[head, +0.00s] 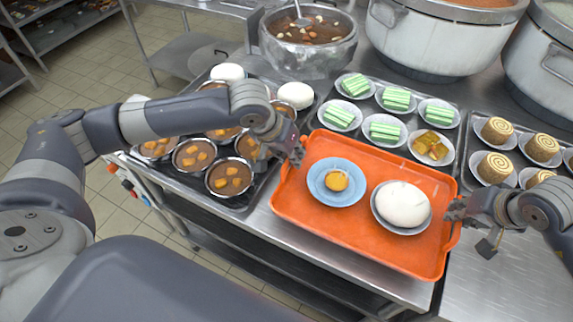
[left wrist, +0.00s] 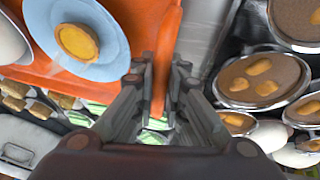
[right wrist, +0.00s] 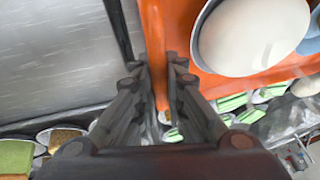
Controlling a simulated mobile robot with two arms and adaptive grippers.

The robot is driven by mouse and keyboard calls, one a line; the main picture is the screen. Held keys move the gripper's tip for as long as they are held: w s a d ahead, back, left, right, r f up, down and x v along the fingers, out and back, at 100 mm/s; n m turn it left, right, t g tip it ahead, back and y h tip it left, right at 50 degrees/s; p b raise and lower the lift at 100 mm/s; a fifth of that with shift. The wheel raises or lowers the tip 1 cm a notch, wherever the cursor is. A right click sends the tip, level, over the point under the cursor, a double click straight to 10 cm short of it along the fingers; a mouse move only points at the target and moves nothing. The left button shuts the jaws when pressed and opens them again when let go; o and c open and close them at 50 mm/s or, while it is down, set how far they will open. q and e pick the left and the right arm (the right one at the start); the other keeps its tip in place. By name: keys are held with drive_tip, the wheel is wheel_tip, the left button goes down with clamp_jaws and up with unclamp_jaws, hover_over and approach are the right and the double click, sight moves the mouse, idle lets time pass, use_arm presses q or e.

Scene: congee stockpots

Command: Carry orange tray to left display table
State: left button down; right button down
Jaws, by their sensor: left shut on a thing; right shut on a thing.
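The orange tray (head: 335,228) lies over the front of the steel counter in the head view. It carries a blue plate (head: 322,189) with a small yellow tart (head: 337,180) and a grey dish with a white bun (head: 402,203). My left gripper (head: 297,152) is shut on the tray's left edge, and the rim runs between its fingers in the left wrist view (left wrist: 160,62). My right gripper (head: 453,209) is shut on the right edge, which also passes between the fingers in the right wrist view (right wrist: 157,68). I cannot tell whether the tray touches the counter.
Left of the tray, a dark tray holds several bowls of brown dessert (head: 228,177) and white buns. Behind are green-striped cakes (head: 383,130); at right, rolled cakes (head: 543,148). Large stockpots (head: 430,38) stand at the back. Tiled floor (head: 110,75) is open at left.

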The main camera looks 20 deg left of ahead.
sight(292, 169)
use_arm(q)
drive_tip(key=shift+w+f, duration=0.1)
drive_tip(key=shift+f, duration=0.3)
use_arm(e)
drive_tip(key=shift+f, duration=0.4)
use_arm(q)
drive_tip(key=shift+a, duration=0.1)
use_arm(e)
drive_tip(key=shift+r, duration=0.1)
use_arm(q)
drive_tip(key=shift+r, duration=0.1)
